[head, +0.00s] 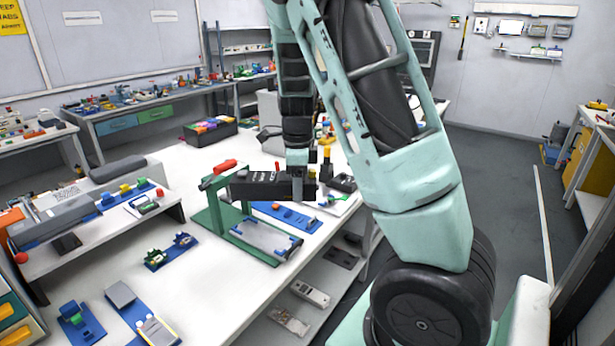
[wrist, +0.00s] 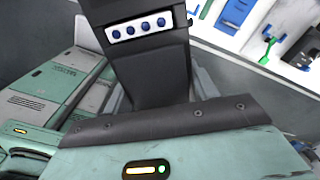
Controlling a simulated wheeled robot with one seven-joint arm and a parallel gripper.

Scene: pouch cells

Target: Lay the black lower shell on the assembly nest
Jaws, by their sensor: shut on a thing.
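In the head view my gripper (head: 298,186) is shut on a long black piece, the black lower shell (head: 255,185), and holds it above the white bench. The shell lies roughly level and extends to the left of the fingers. In the wrist view the shell (wrist: 150,70) fills the middle between grey fingers, with a white strip of blue dots on it. Beneath and in front of it stands a green frame (head: 212,218) with a grey plate (head: 262,241) at its base. I cannot tell for sure which fixture is the assembly nest. The fingertips are hard to make out.
A blue mat (head: 288,215) lies just behind the green frame. Blue holders with small parts (head: 172,250) and a grey block (head: 120,293) sit on the front left of the bench. A dark bin (head: 210,132) stands at the back. White bench top is bare between them.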

